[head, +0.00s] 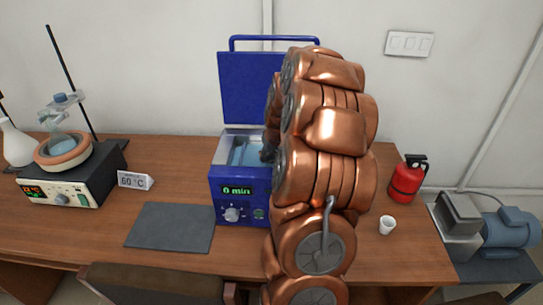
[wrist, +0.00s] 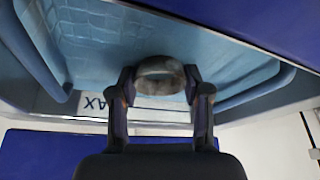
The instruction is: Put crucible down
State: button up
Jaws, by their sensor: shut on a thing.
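My gripper (wrist: 159,82) is shut on a greyish crucible (wrist: 160,64), with one finger on each side of its round rim. In the wrist view the crucible is over the light blue basin (wrist: 100,45) of the blue bath. I cannot tell whether it touches the water or the basin floor. In the head view the bath (head: 225,187) stands on the table with its blue lid (head: 248,88) raised and its display reading 0 min. My gripper (head: 268,152) is a dark shape at the basin there, mostly hidden by my copper arm, and the crucible is hidden.
A dark grey mat (head: 170,228) lies empty left of the bath. A small white cup (head: 387,225) and a red canister (head: 407,180) stand to the right.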

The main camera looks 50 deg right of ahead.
jog(key=shift+f+b, duration=0.45)
jog(key=shift+f, duration=0.1)
jog(key=o, duration=1)
jog(key=shift+r, duration=0.15)
jog(key=shift+r+p, duration=0.6)
jog(key=shift+p, duration=0.15)
jog(key=shift+b+v, duration=1.75)
jog(key=shift+v, duration=4.15)
